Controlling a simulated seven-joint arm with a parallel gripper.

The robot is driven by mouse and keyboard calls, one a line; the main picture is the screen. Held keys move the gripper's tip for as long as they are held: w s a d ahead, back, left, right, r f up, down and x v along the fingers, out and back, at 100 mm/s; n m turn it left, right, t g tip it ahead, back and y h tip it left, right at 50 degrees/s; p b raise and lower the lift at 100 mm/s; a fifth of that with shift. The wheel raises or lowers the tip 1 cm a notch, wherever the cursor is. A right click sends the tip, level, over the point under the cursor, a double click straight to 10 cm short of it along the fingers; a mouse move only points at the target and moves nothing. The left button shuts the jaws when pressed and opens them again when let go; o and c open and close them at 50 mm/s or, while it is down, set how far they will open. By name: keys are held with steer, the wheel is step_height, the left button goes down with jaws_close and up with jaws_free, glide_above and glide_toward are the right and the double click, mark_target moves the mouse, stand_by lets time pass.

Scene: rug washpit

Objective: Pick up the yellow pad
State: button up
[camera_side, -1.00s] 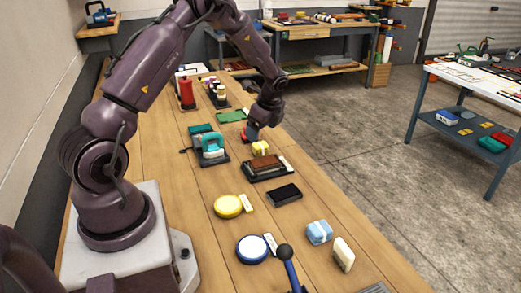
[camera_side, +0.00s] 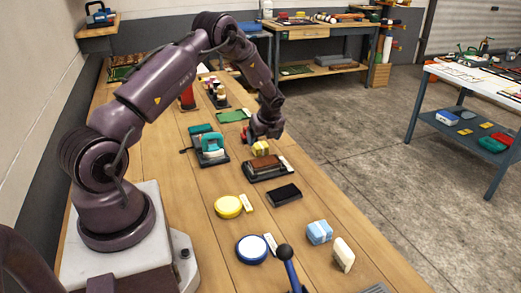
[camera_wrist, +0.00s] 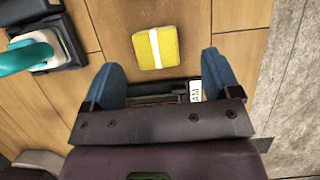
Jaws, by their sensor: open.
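The yellow pad (camera_side: 260,148) is a small block with a white band around it. It sits just behind the dark tray with brown blocks (camera_side: 266,170) in the side view, partly hidden by my gripper. My gripper (camera_side: 262,140) is close above it, pointing down. In the wrist view the yellow pad (camera_wrist: 144,50) lies on the wooden bench, ahead of and between the two blue fingers of my gripper (camera_wrist: 160,60). The fingers are spread wide with nothing held between them. I cannot tell the exact height gap.
A teal-handled tool (camera_side: 211,145) on a dark base stands left of the pad. A black block (camera_side: 284,194), a round yellow-topped item (camera_side: 228,206) and a blue wrapped block (camera_side: 319,232) lie nearer the camera. A green sheet (camera_side: 232,116) lies farther back.

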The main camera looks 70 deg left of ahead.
mark_target(261, 145)
steer(key=x, duration=0.4)
steer(key=shift+s+f, duration=0.25)
steer(key=shift+f, duration=0.1)
steer(key=c, duration=1)
steer(key=shift+r, duration=0.15)
